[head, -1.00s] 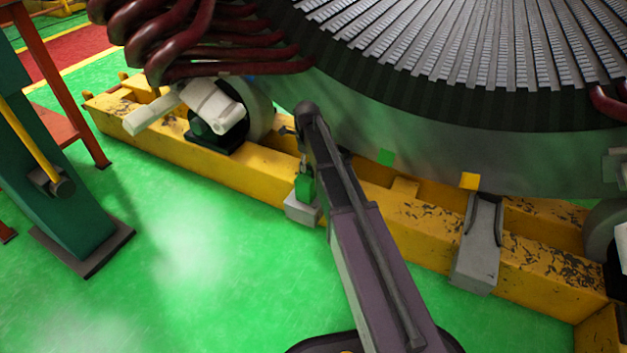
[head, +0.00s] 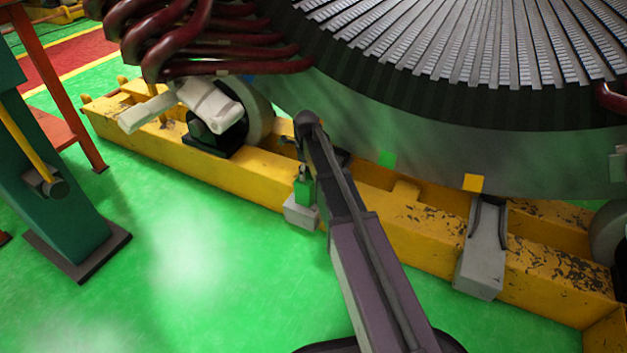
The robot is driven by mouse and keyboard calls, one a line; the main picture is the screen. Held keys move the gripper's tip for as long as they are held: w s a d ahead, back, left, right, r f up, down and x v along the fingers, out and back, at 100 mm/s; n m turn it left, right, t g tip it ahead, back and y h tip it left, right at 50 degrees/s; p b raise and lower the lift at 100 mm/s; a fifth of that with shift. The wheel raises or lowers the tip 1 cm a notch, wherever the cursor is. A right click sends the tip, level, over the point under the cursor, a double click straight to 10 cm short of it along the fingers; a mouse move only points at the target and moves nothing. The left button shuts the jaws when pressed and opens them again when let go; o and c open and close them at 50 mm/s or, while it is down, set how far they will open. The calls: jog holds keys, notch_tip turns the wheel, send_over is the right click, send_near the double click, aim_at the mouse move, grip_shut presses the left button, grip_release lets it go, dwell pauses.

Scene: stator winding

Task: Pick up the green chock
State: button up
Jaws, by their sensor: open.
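The green chock (head: 304,189) is a small green block with a thin grey part on top. It stands on a grey block (head: 300,214) at the near side of the yellow base beam, just left of my arm. My arm rises from the bottom of the view, and its bent joint shows above and beside the chock.
A grey bracket (head: 481,255) is at right. A dark green post (head: 65,205) is at left. The green floor between is clear.

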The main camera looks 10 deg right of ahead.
aim_at(307, 167)
grip_shut()
jog(key=shift+r, duration=0.15)
dwell(0.4)
notch_tip(307, 167, up, 3)
jog(key=p, duration=0.3)
jog(key=shift+r+p, duration=0.15)
jog(key=shift+p, duration=0.15)
jog(key=s+d+r+p, duration=0.1)
jog(key=s, duration=1.5)
jog(key=shift+r, duration=0.2)
